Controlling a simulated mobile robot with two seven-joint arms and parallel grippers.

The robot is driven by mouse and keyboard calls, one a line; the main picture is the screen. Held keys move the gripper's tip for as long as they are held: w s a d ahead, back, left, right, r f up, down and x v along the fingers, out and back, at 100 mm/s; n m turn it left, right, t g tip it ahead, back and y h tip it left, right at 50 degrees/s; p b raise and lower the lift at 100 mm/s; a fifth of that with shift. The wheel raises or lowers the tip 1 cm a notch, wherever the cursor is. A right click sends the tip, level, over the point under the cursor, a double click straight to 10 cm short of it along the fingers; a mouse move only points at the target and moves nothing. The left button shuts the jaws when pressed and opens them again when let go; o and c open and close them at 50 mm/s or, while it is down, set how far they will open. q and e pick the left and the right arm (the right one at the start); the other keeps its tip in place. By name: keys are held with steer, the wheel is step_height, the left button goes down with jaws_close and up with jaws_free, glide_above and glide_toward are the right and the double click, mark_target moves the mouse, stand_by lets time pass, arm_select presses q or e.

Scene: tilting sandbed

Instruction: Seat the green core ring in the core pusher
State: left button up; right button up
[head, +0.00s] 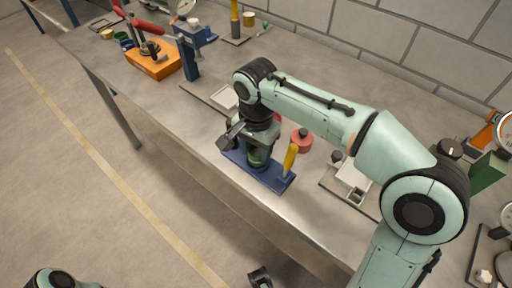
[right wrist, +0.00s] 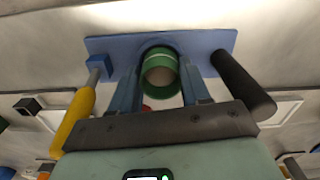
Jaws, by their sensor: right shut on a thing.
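The green core ring (right wrist: 160,76) is held between the two fingers of my right gripper (right wrist: 160,88), which is shut on it. In the head view the ring (head: 257,157) shows low under the right gripper (head: 258,150), over the blue base plate (head: 275,179) of what looks like the core pusher. A yellow handle (head: 290,158) stands at the plate's right end; a black cylinder (right wrist: 243,82) shows at the other side in the wrist view. Whether the ring touches or is seated in the pusher I cannot tell. A dark gripper, apparently my left (head: 260,278), shows at the bottom edge, state unclear.
A red round piece (head: 302,139) stands just behind the pusher. A light tray (head: 350,180) lies to its right, another (head: 224,97) behind left. An orange-based device (head: 154,62) is farther left. The table's front edge runs close to the blue plate.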

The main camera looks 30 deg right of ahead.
steer(key=shift+f+b, duration=0.35)
steer(key=shift+f, duration=0.25)
stand_by(0.4)
steer(key=o, duration=1.1)
step_height(320, 180, up, 13)
steer(key=p, duration=0.4)
steer(key=shift+r, duration=0.2)
